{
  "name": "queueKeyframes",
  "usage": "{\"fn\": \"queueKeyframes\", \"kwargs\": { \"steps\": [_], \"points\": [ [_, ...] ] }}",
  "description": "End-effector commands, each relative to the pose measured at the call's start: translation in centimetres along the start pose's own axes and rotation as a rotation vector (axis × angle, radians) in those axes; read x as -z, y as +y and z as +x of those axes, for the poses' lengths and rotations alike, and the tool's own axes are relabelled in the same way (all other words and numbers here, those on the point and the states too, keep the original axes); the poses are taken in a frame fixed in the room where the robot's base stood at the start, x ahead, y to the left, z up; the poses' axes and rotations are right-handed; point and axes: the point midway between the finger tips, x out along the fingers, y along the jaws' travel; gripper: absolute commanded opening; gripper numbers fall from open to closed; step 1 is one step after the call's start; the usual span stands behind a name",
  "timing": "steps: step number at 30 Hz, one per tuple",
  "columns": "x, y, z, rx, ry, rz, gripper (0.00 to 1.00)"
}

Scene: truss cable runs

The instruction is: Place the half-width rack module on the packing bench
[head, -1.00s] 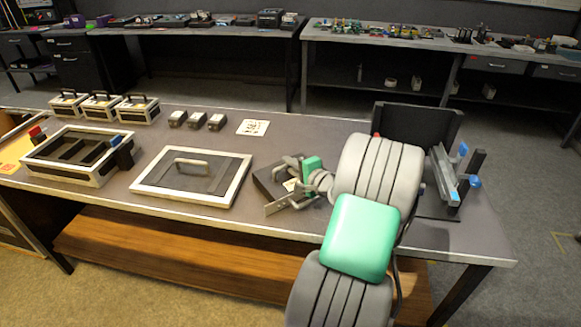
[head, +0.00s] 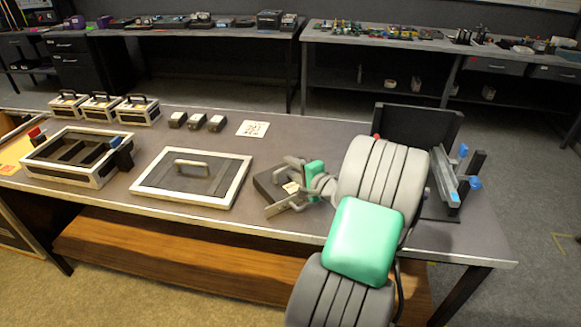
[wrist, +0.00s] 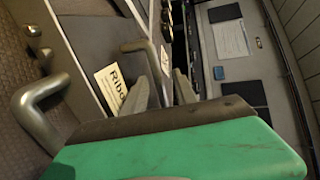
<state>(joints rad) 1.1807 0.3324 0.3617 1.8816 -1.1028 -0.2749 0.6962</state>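The half-width rack module (head: 266,184) is a small dark box with a metal front plate and handles, at the bench's middle front. In the wrist view, its pale label (wrist: 112,88) reads "Ribo", partly cut off, and a grey handle (wrist: 38,98) stands out at left. My gripper (head: 302,180) reaches it from the right. Its grey fingers (wrist: 163,85) are on either side of the other handle and appear closed on it. The module is low over or on the packing bench (head: 330,135); I cannot tell whether its underside touches.
A framed panel with a handle (head: 190,178) lies left of the module. Further left are an open divided case (head: 75,155), several small cases and dark blocks (head: 197,121). A printed card (head: 252,128) lies behind. A dark stand with blue-knobbed bracket (head: 450,180) is at right.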

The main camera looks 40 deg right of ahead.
Motion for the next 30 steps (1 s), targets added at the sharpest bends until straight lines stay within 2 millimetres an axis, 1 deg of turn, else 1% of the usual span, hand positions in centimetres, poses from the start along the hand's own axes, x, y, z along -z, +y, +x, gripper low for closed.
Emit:
{"fn": "queueKeyframes", "kwargs": {
  "steps": [6, 9, 13, 17, 27, 29, 30],
  "points": [
    [0.2, -0.1, -5.6, 0.001, 0.008, 0.000, 0.34],
    [0.1, -0.1, -8.0, 0.001, 0.006, 0.000, 0.34],
    [0.1, -0.1, -10.0, 0.001, 0.004, -0.001, 0.34],
    [0.0, 0.0, -10.8, 0.001, 0.002, -0.002, 0.34],
    [-0.1, -0.1, -10.7, 0.000, 0.000, -0.003, 0.34],
    [-0.7, -0.3, -10.4, -0.013, -0.016, -0.020, 0.34],
    [-1.6, -0.5, -9.9, -0.033, -0.039, -0.046, 0.34]
  ]
}}
